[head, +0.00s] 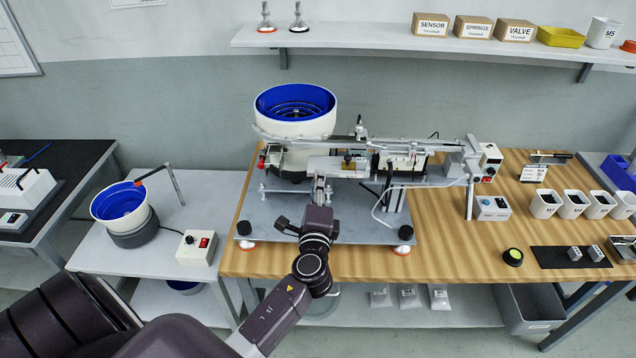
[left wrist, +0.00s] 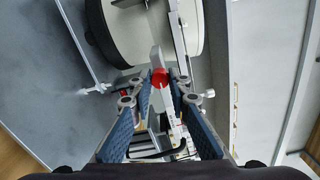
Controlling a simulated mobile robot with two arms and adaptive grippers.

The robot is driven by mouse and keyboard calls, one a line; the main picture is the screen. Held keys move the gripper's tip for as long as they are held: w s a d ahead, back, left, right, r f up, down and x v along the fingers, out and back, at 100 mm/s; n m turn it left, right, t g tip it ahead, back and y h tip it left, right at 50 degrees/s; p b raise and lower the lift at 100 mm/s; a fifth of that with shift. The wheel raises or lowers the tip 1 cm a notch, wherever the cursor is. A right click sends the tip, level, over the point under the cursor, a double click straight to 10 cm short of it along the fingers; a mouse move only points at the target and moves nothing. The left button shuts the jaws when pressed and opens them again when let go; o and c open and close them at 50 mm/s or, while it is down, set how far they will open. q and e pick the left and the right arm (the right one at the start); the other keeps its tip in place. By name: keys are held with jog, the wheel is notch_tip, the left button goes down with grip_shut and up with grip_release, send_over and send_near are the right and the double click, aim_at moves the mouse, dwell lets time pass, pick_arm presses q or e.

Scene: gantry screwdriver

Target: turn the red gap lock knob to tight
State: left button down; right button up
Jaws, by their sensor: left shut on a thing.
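The red gap lock knob (left wrist: 159,77) shows in the left wrist view between my left fingertips, beside a pale metal bar. My left gripper (left wrist: 161,84) is shut on it, with the two blue-padded fingers on either side. In the head view my left gripper (head: 319,190) reaches up to the front of the feeder rail assembly, and the knob is hidden there behind the gripper. I cannot read the knob's turn angle or any mark. My right gripper is in neither view.
A white bowl feeder with a blue inside (head: 296,104) stands behind my gripper on a grey base plate (head: 365,225). The rail mechanism (head: 420,172) runs to the right. A smaller blue bowl (head: 121,203) stands on the left table. Several white cups (head: 572,204) stand at the right.

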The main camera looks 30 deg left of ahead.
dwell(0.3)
pick_arm(q)
jog(key=c, duration=1.8)
grip_release()
jog(key=v, duration=1.2)
jog(key=shift+s, duration=0.1)
jog(key=s+d+f+n+g+h, duration=0.1)
jog(key=s+d+f+g+h, duration=0.15)
jog(key=f, duration=1.05)
jog(key=s+d+f+n+g+h, duration=0.15)
jog(key=s+f, duration=0.25)
jog(key=f, duration=0.8)
jog(key=s+d+f+g+h, duration=0.2)
jog(key=s+f+g+h, duration=0.15)
jog(key=f, duration=0.95)
jog(key=s+f+n+g, duration=0.2)
jog(key=s+f, duration=0.4)
jog(key=s, duration=0.4)
jog(key=s+f+n+g+h, duration=0.1)
jog(key=s+f+n, duration=0.3)
jog(key=s, duration=0.6)
jog(key=s+d+f+n+g+h, duration=0.1)
jog(key=s+f+n+g, duration=0.2)
jog(key=s+f, duration=0.6)
jog(key=shift+s+g, duration=0.35)
jog(key=shift+s, duration=0.55)
